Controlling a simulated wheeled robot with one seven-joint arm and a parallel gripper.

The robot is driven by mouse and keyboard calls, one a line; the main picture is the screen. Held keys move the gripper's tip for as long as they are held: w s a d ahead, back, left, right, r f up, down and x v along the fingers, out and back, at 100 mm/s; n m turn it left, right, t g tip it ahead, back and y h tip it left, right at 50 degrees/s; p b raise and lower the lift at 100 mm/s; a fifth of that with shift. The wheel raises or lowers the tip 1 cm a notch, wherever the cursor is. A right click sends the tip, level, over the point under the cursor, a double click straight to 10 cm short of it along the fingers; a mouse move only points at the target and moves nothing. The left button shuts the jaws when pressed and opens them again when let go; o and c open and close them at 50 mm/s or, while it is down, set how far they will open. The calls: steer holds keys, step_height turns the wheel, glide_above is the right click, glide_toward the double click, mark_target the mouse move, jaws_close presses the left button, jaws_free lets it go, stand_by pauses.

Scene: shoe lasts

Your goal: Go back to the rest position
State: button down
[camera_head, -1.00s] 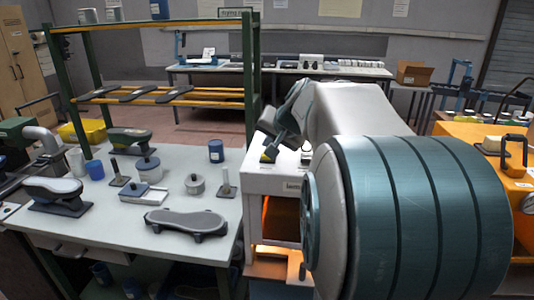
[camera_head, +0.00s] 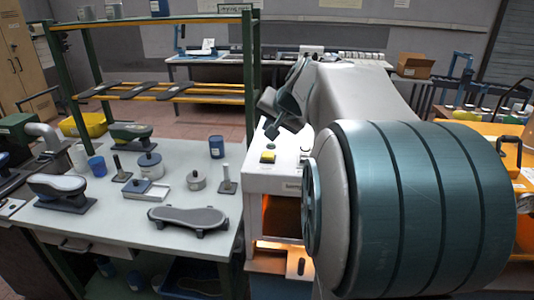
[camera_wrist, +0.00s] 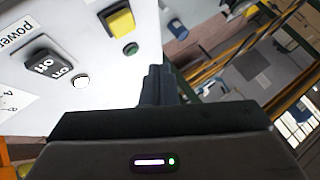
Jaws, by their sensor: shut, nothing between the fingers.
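My gripper (camera_head: 268,118) is raised above the white machine (camera_head: 280,179) in the head view, with nothing in its fingers. In the wrist view the closed fingers (camera_wrist: 158,84) point along the machine's panel, apart from it as far as I can tell. That panel carries a black on/off switch (camera_wrist: 48,64) marked "power", a yellow button (camera_wrist: 118,19) and small round buttons. In the head view the yellow button (camera_head: 268,156) shows on the machine's top. An orange glow shows in the machine's opening (camera_head: 281,215). My arm hides the machine's right side.
An orange bench (camera_head: 480,130) lies at right. Open floor shows beyond the rack.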

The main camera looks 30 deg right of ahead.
steer(key=shift+a, duration=0.1)
stand_by(0.3)
steer(key=s+a+f+n+g, duration=0.35)
steer(key=s+a+f, duration=0.35)
steer(key=s+a, duration=0.35)
steer(key=s+a+f+n+g, duration=0.1)
steer(key=s+a+f+n, duration=0.1)
steer(key=s+f, duration=0.2)
steer(key=s+a+f+n+g, duration=0.1)
steer(key=s+a+f+n, duration=0.2)
steer(key=s, duration=0.7)
steer(key=shift+f, duration=0.85)
